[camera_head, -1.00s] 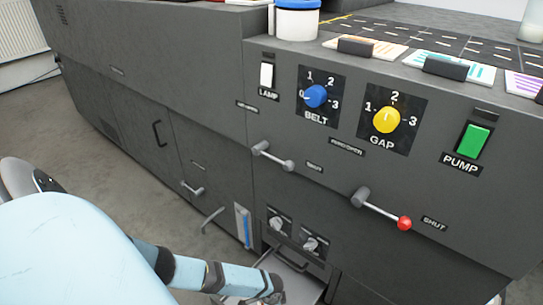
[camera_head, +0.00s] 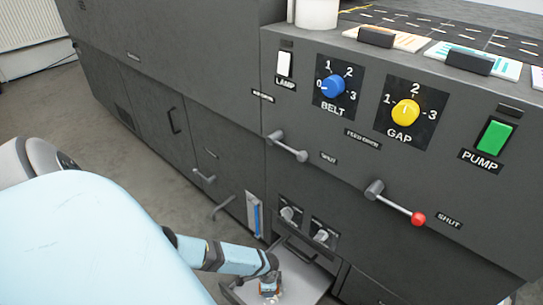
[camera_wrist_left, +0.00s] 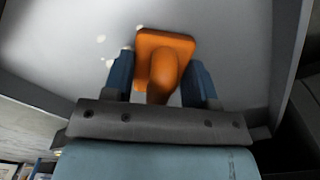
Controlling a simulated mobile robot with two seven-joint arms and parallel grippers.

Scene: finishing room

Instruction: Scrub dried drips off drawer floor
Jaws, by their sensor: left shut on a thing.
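The open drawer (camera_head: 309,279) sticks out low on the grey machine, at the bottom of the head view. Its pale floor (camera_wrist_left: 230,27) fills most of the left wrist view. Several whitish dried drips (camera_wrist_left: 110,63) lie on that floor, left of an orange scrubber (camera_wrist_left: 167,50) with a flat, squarish head and a rounded handle. My left gripper (camera_head: 269,286) is over the drawer, its blue fingers shut on the scrubber's handle. Whether the scrubber touches the floor I cannot tell. The floor under its head is hidden. My right gripper is in no view.
The machine front above the drawer carries two small knobs (camera_head: 321,236), a lever with a red end (camera_head: 400,206), a blue belt dial (camera_head: 332,86), a yellow gap dial (camera_head: 405,112) and a green pump switch (camera_head: 494,137). Drawer walls (camera_wrist_left: 287,50) rise beside the gripper.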

